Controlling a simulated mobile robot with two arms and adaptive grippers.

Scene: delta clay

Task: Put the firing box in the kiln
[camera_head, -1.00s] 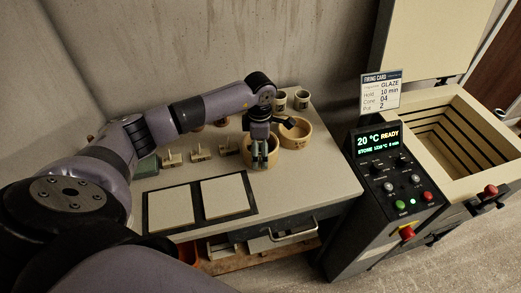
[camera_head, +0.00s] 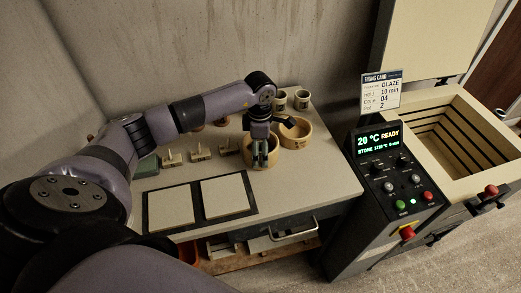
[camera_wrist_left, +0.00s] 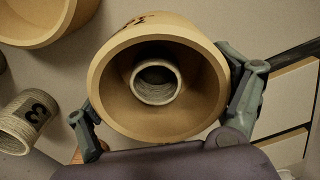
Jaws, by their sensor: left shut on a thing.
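A round tan firing box (camera_head: 246,157) stands on the worktable, and my left gripper (camera_head: 262,152) is at it from above. In the left wrist view the box (camera_wrist_left: 104,108) is seen from its open top, with a small ribbed grey pot (camera_wrist_left: 156,82) inside. The fingers of my left gripper (camera_wrist_left: 165,115) are on opposite sides of its wall, shut on it. Dark marking shows on its outside. The kiln (camera_head: 451,103) is at the right, its lid raised and its ridged chamber open and empty. My right gripper is not in view.
A second tan box (camera_head: 298,136) stands right beside the held one. Two small pots (camera_head: 291,99) stand behind. Two pale slabs (camera_head: 196,201) lie at the table's front. The kiln's control panel (camera_head: 394,170) and firing card (camera_head: 381,91) stand between table and chamber.

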